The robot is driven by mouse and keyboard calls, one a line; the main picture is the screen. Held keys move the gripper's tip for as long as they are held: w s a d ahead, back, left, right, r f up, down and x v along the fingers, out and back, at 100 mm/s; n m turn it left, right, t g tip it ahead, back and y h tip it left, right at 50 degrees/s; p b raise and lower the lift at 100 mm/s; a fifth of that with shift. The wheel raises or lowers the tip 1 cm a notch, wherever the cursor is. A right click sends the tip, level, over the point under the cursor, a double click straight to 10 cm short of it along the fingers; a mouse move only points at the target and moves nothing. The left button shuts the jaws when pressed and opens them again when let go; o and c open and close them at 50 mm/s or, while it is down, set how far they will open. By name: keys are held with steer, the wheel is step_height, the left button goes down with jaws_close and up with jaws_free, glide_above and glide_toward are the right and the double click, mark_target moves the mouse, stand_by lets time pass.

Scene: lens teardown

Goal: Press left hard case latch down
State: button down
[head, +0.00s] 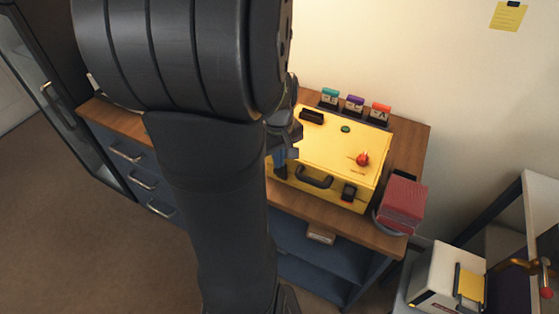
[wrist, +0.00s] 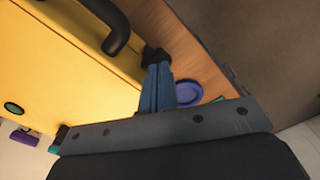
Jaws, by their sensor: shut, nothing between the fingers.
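The yellow hard case (head: 330,148) lies closed on the wooden top of the cabinet, with a black carry handle (head: 315,180) on its front. The right latch (head: 348,192) is a dark block right of the handle. My gripper (head: 279,163) is at the left of the case's front, its blue fingers shut and empty. In the wrist view the fingertips (wrist: 157,72) are at the black left latch (wrist: 154,55), beside the handle (wrist: 116,32). Contact is not clear. In the head view my arm and gripper hide most of the left latch, so its position cannot be told.
Teal, purple and red labelled blocks (head: 355,104) stand behind the case. A red knob (head: 362,159) is on its lid. A red stack (head: 403,203) stands at the right end of the wooden top (head: 413,150). A purple round item (wrist: 188,93) lies near my fingers.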

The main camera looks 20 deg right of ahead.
step_height(320, 180, up, 7)
stand_by(0.8)
step_height(320, 180, down, 7)
steer(key=shift+r, duration=0.1)
stand_by(0.5)
